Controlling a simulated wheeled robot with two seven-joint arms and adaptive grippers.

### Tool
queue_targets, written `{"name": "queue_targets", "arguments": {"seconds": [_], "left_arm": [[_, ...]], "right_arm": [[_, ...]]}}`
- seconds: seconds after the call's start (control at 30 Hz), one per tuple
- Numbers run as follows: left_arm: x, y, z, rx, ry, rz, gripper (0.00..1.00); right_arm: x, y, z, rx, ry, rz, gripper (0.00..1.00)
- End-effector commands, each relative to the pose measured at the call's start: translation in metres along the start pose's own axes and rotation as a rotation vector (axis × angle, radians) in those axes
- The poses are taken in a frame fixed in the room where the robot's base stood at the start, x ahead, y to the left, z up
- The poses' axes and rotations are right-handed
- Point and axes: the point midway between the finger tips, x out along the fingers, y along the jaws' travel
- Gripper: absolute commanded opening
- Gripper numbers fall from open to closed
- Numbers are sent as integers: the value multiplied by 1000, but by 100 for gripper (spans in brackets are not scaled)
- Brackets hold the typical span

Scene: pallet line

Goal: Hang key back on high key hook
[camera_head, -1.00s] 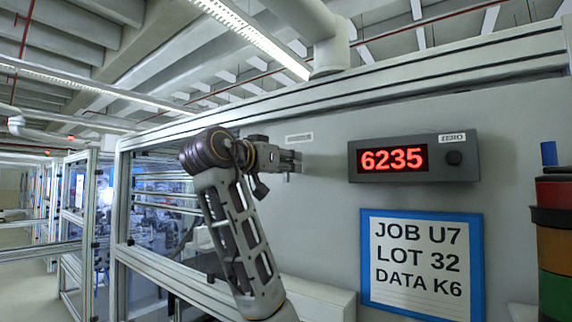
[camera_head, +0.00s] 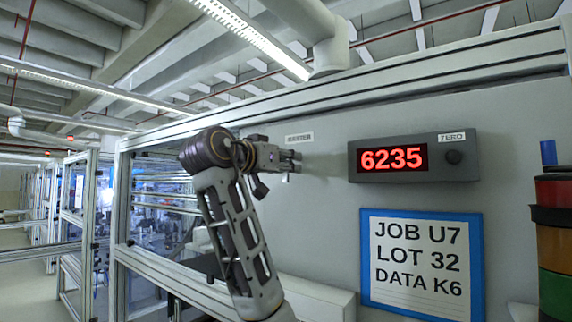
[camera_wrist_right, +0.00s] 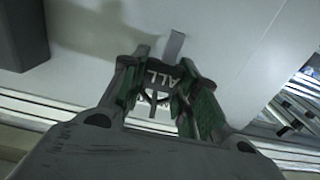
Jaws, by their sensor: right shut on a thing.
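My right gripper (camera_head: 294,160) is raised in front of the grey wall panel, just below a small white label (camera_head: 299,138). It also shows in the right wrist view (camera_wrist_right: 158,70), with its two fingers close together on a small thing. A narrow grey bar, seemingly the key (camera_wrist_right: 174,46), sticks out past the fingertips in that view. Letters like "ALL" and a dark ring show between the fingers; I cannot tell what they belong to. In the head view only a small piece hangs under the fingertips. No hook can be made out clearly. My left gripper is not in view.
A dark display box (camera_head: 414,158) reading 6235 is on the wall to the right. Below it is a blue-framed sign (camera_head: 421,262). A stack light (camera_head: 555,235) stands at the right edge. An aluminium-framed enclosure (camera_head: 122,235) is at left.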

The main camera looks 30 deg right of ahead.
Motion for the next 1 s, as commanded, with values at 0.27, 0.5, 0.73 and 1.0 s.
{"name": "queue_targets", "arguments": {"seconds": [0.27,0.5,0.73,1.0], "left_arm": [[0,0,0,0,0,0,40],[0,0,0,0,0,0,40],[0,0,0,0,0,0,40],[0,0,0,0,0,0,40]], "right_arm": [[0,0,0,0,0,0,9],[0,0,0,0,0,0,42],[0,0,0,0,0,0,56],[0,0,0,0,0,0,76]]}}
